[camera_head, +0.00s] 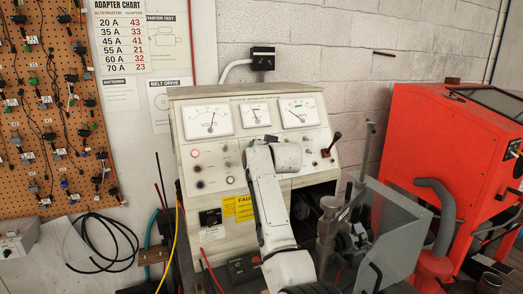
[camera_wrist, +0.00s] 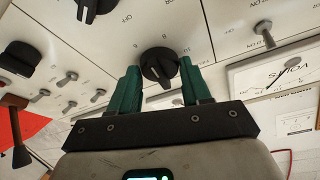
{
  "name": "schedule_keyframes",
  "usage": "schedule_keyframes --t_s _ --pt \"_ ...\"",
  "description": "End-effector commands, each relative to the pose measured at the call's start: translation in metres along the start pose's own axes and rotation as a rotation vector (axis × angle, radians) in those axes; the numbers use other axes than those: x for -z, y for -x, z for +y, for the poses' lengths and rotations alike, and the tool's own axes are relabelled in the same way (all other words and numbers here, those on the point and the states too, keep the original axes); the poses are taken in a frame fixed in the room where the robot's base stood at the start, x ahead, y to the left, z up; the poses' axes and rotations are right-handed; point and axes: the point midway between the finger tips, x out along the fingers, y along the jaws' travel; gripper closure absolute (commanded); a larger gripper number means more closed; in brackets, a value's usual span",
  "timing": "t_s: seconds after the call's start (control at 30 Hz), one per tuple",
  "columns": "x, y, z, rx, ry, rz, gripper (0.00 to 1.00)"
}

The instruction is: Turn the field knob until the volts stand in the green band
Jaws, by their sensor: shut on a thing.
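The black field knob (camera_wrist: 158,65) is on the pale panel in the wrist view, with a white pointer line and numbers around it. My gripper (camera_wrist: 160,68) has its two green fingers on either side of the knob and is shut on it. In the head view my arm hides the knob and the fingertips. The volts meter (camera_head: 209,119) is at the panel's upper left; its needle stands near the middle of the scale, leaning slightly right. I cannot make out its green band. The meter's edge also shows in the wrist view (camera_wrist: 285,73).
Two more meters (camera_head: 255,113) (camera_head: 299,111) sit right of the volts meter. Toggle switches (camera_wrist: 263,30) and a black knob (camera_wrist: 92,8) surround the field knob.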

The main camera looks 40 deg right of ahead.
Motion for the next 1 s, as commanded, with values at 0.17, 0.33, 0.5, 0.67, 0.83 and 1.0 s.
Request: schedule_keyframes --t_s 0.17,0.33,0.5,0.67,0.83,1.0 --pt "-0.0019 -0.0005 -0.0009 -0.025 -0.079 -0.003 0.83" --pt "-0.002 -0.0005 -0.0009 -0.039 -0.12 -0.004 0.83" --pt "-0.0017 -0.0004 -0.0008 -0.044 -0.136 -0.004 0.83" --pt "-0.0017 -0.0004 -0.0007 -0.045 -0.139 -0.004 0.83" --pt "-0.0017 -0.0004 -0.0007 -0.044 -0.138 -0.005 0.83" --pt "-0.0013 -0.0003 -0.0008 -0.044 -0.137 -0.004 0.38"
